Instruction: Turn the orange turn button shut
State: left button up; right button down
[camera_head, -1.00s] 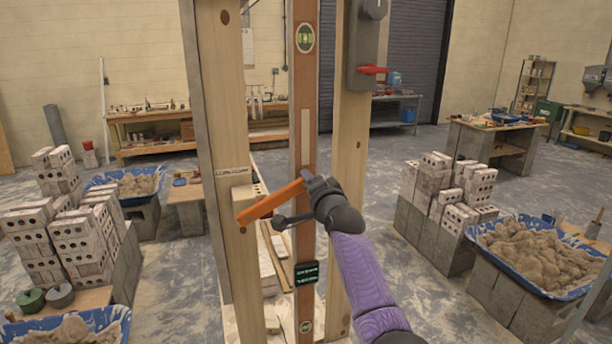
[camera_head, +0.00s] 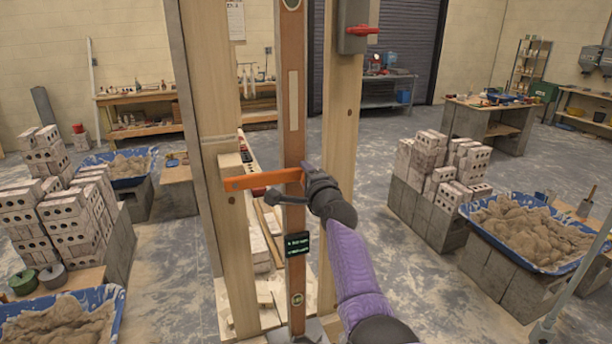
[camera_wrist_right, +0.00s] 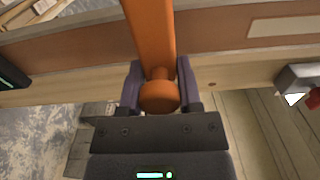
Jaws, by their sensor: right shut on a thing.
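The orange turn button (camera_head: 262,179) is a flat bar in the head view, nearly level, its left end a little lower. Its left end lies at the pale left post (camera_head: 212,110) and its right end reaches the brown upright board (camera_head: 294,120). My right gripper (camera_head: 307,179) is at that right end. In the right wrist view, the bar (camera_wrist_right: 150,35) runs up the picture from a round orange knob (camera_wrist_right: 160,97). The fingers of my right gripper (camera_wrist_right: 160,88) are shut on the knob, one on each side. My left gripper is out of view.
A right post (camera_head: 340,130) carries a grey box with a red handle (camera_head: 362,30). A small dark display (camera_head: 297,244) sits on the board below my gripper. Brick stacks (camera_head: 437,165) and blue mortar tubs (camera_head: 465,208) stand away on both sides.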

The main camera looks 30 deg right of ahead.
jog(key=shift+f, duration=0.25)
jog(key=shift+c, duration=1.6)
grip_release()
jog(key=shift+r, duration=0.1)
jog(key=shift+s+a, duration=0.1)
jog(key=shift+s, duration=0.15)
jog(key=p+v, duration=0.1)
jog(key=v, duration=0.8)
jog(key=shift+s+p, duration=0.25)
jog(key=shift+p, duration=0.15)
